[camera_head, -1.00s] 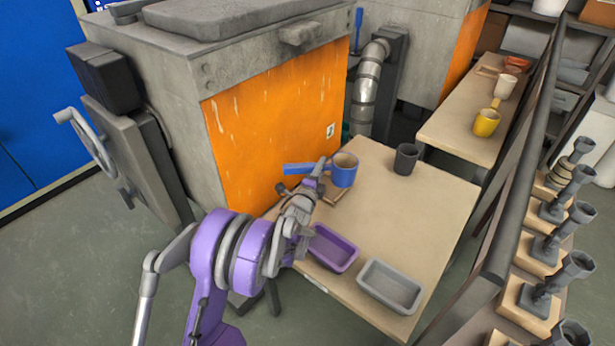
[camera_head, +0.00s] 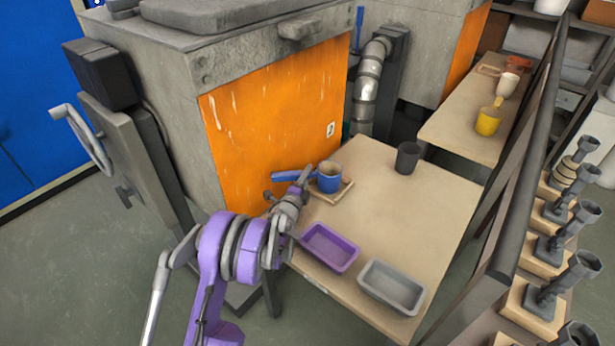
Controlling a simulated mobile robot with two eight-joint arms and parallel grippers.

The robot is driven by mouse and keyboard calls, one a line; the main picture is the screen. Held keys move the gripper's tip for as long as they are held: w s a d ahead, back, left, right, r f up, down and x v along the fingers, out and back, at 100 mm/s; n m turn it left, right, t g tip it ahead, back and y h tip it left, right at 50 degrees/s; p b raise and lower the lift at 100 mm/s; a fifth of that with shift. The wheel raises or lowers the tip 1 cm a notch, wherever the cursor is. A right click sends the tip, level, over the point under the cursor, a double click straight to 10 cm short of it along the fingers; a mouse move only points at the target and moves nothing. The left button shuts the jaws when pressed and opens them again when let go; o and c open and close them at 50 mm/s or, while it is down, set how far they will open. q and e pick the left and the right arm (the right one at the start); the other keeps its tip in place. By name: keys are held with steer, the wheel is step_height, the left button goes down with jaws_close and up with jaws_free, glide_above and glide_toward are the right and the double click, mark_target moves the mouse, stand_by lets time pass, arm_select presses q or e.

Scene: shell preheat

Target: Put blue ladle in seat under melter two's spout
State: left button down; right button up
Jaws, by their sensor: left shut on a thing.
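The blue ladle (camera_head: 330,179) is upright, its handle pointing left toward the orange-fronted melter (camera_head: 270,120). My left gripper (camera_head: 304,183) is shut on the ladle, at the handle side of the cup. The seat, a small square wooden frame (camera_head: 346,191), lies on the table's back left edge beside the melter. The cup's base appears inside this frame; I cannot tell whether it rests on the bottom. The spout cannot be made out, and the small plate on the orange panel is too small to read. My right gripper is not in view.
On the table (camera_head: 400,225) are a purple tray (camera_head: 330,248), a grey tray (camera_head: 392,287) and a dark grey cup (camera_head: 407,158). A yellow ladle (camera_head: 488,120) and a white cup (camera_head: 507,85) stand on the table behind. A dark rail (camera_head: 530,150) runs along the right.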

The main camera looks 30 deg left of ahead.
arm_select(q)
steer(key=c, duration=0.6)
jaws_free()
